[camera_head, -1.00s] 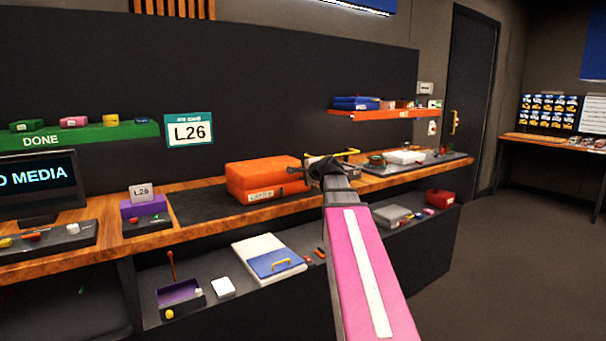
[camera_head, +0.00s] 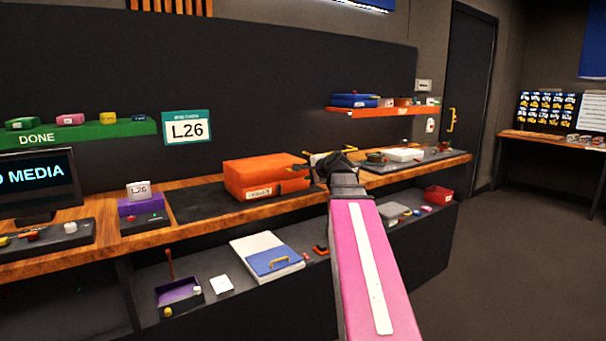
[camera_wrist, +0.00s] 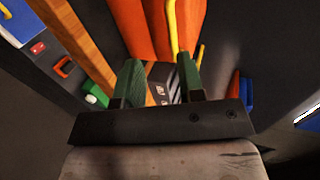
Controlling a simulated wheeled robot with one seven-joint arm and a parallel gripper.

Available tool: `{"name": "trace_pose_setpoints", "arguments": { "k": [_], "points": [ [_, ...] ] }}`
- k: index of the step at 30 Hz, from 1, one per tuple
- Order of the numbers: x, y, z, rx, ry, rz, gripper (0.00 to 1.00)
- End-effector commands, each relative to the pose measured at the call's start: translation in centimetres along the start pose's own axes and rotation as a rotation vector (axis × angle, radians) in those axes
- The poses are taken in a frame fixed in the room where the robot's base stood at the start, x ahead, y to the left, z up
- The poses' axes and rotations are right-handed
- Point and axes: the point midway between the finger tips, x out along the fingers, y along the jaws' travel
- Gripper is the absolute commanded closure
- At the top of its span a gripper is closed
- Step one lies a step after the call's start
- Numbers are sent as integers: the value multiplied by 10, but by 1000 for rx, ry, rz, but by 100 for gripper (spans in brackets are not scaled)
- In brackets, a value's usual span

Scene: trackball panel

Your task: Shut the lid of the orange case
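The orange case (camera_head: 262,173) lies on a dark mat on the wooden counter, with a pale label on its front. Its lid looks low over the base, with a dark gap near the right end; I cannot tell whether it is fully shut. My gripper (camera_head: 328,162) is at the right end of the case, partly hidden by my arm. In the wrist view the orange case (camera_wrist: 150,25) fills the top, with a yellow bar on or beside it. My green fingers (camera_wrist: 160,68) stand apart with nothing clearly gripped between them. Contact with the case cannot be told.
Right of my gripper, a dark panel with a white box (camera_head: 403,154) and small parts lies on the counter. An orange shelf (camera_head: 385,111) hangs above it. A purple holder (camera_head: 142,205) stands left of the case. The lower shelf holds a blue-and-white case (camera_head: 272,262).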

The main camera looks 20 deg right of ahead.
Motion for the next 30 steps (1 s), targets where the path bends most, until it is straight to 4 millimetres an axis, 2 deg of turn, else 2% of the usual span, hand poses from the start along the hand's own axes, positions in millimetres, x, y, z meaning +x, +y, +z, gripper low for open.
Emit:
{"name": "trace_pose_setpoints", "arguments": {
  "k": [1,3,10,26,30],
  "points": [
    [-13,1,1,0,2,-3,64],
    [-26,1,1,0,2,-2,64],
    [-52,0,0,0,2,-2,64],
    [-57,0,0,0,1,-2,64],
    [-52,8,2,-17,-4,19,64]
  ]
}}
